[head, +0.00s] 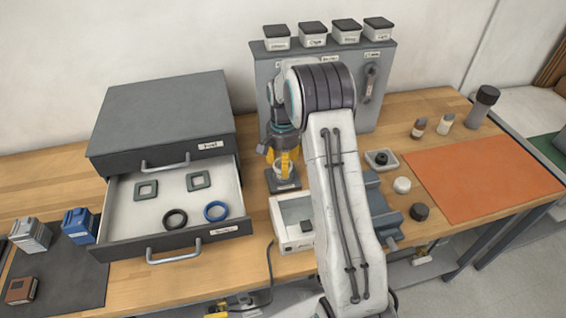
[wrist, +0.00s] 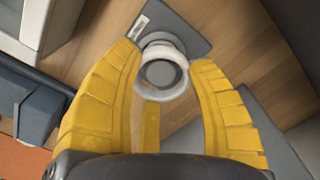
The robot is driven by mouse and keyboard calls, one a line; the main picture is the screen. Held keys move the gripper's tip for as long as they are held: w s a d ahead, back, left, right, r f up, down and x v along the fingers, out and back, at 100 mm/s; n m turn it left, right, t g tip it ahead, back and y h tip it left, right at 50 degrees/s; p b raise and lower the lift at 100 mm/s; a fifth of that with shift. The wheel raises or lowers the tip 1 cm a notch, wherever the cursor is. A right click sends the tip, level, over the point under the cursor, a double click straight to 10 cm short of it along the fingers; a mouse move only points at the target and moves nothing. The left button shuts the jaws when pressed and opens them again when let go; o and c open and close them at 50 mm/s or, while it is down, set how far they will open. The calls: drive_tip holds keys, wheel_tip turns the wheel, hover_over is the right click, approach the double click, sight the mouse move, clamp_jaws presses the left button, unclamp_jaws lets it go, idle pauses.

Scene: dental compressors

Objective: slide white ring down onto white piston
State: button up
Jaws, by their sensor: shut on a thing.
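My gripper (head: 284,160) points down over a small dark stand (head: 283,185) in front of the grey upright panel. In the wrist view its yellow fingers (wrist: 164,75) are closed on both sides of the white ring (wrist: 160,96). The white piston (wrist: 160,40) shows just beyond the ring, on the grey plate of the stand (wrist: 190,22). In the head view, white shows between the fingertips and the stand, but ring and piston cannot be told apart there. I cannot tell whether the ring is around the piston's top or just above it.
An open drawer (head: 125,210) on the left holds a black ring (head: 175,211), a blue ring (head: 225,211) and two square gaskets. A white open box (head: 279,238) stands close in front of the stand. An orange mat (head: 480,175) lies clear at right.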

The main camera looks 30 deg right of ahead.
drive_tip(key=shift+f+b, duration=1.25)
drive_tip(key=shift+f, duration=0.45)
idle(1.0)
drive_tip(key=o, duration=1.3)
drive_tip(key=shift+r, duration=0.15)
drive_tip(key=shift+r+p, duration=3.25)
drive_tip(key=shift+r, duration=1.2)
